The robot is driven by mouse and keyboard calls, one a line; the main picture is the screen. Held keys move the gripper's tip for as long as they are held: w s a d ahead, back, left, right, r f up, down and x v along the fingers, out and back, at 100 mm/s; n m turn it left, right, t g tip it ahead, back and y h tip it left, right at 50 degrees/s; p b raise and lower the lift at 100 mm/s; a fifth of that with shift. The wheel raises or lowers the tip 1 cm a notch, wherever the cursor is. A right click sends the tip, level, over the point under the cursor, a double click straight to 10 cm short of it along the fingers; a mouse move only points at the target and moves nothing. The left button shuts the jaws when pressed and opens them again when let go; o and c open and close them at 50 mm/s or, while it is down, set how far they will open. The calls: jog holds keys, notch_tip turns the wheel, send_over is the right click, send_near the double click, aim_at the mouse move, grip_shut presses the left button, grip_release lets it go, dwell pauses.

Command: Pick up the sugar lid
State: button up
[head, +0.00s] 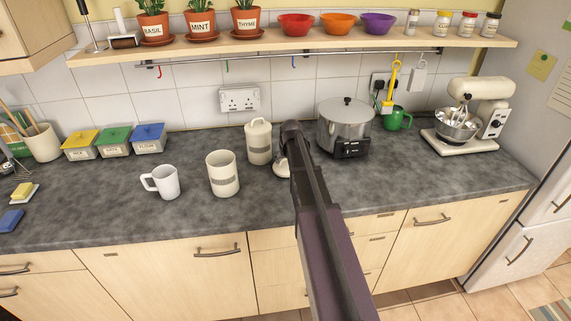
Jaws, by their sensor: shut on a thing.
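The sugar lid seems to be the small pale round piece (281,169) low beside my arm, partly hidden by it. My gripper (282,156) is shut on it, just right of the lidded canister; the fingers are mostly hidden behind the arm. I cannot tell whether the lid touches the counter. The lettering on both is too small to read.
A white mug (163,183) stands left of the canisters. A slow cooker (346,126) is close right of my arm, with a green mug (396,118) and stand mixer (471,120) beyond. A shelf (230,47) overhangs the back. The front counter (440,180) is clear at right.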

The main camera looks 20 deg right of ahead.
jog(key=shift+r, duration=0.1)
notch_tip(320, 180, up, 4)
jog(key=p, duration=0.4)
jog(key=shift+f, duration=0.2)
jog(key=s+a, duration=0.2)
jog(key=s, duration=0.5)
jog(key=s+a+r+p, duration=0.1)
jog(key=s+a, duration=0.2)
jog(key=s, duration=0.5)
jog(key=shift+a, duration=0.15)
